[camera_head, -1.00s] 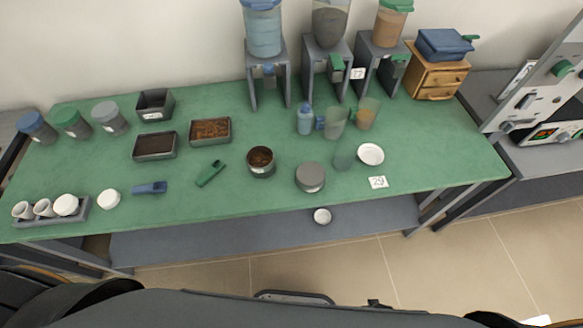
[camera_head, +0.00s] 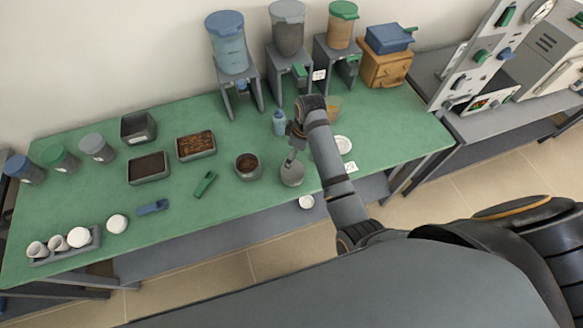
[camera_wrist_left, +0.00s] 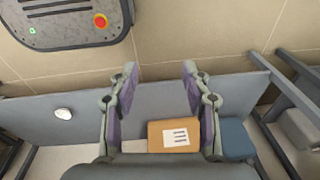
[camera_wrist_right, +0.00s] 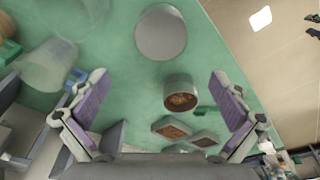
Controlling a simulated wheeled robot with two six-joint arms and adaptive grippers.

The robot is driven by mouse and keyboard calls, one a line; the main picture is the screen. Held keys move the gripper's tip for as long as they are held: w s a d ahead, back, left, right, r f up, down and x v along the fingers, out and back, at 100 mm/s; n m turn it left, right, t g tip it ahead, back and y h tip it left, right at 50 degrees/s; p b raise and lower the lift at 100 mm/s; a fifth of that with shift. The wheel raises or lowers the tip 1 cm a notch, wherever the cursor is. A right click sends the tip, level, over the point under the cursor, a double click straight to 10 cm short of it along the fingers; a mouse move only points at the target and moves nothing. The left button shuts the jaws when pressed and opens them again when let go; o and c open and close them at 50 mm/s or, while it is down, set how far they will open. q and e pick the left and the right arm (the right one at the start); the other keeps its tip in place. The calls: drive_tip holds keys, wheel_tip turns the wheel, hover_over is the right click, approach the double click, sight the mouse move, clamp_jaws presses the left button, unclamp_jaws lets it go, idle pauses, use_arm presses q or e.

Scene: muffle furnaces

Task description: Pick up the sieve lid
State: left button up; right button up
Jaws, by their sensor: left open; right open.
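My left gripper (camera_wrist_left: 159,70) is open and empty, away from the tabletop.
A blue bottle (camera_head: 279,122), clear cups and a white dish (camera_head: 342,145) stand near my right arm. Dispensers (camera_head: 290,65) line the back. Trays (camera_head: 149,168) and a green scoop (camera_head: 205,184) lie left. A brown box (camera_wrist_left: 174,135) shows below my left gripper.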

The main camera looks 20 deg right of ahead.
sight(293, 170)
drive_tip(key=f, duration=0.4)
drive_tip(key=shift+a+f+p, duration=0.2)
drive_tip(key=shift+f+p, duration=0.05)
drive_tip(key=shift+p, duration=0.1)
drive_tip(key=shift+w+f, duration=0.15)
drive_tip(key=shift+f, duration=0.45)
wheel_tip(293, 170, down, 4)
drive_tip(key=shift+p, duration=0.7)
drive_tip(key=shift+w+a+f, duration=0.1)
drive_tip(key=shift+f, duration=0.25)
drive_tip(key=c, duration=1.1)
use_arm(q)
drive_tip(key=shift+s+a+r, duration=0.1)
drive_tip(key=shift+s+r, duration=0.15)
drive_tip(key=shift+r, duration=0.3)
drive_tip(key=shift+s+a+r, duration=0.1)
drive_tip(key=shift+s+r, duration=0.15)
drive_tip(key=shift+r, duration=0.25)
use_arm(e)
drive_tip(key=shift+o, duration=0.2)
drive_tip(key=shift+r, duration=0.1)
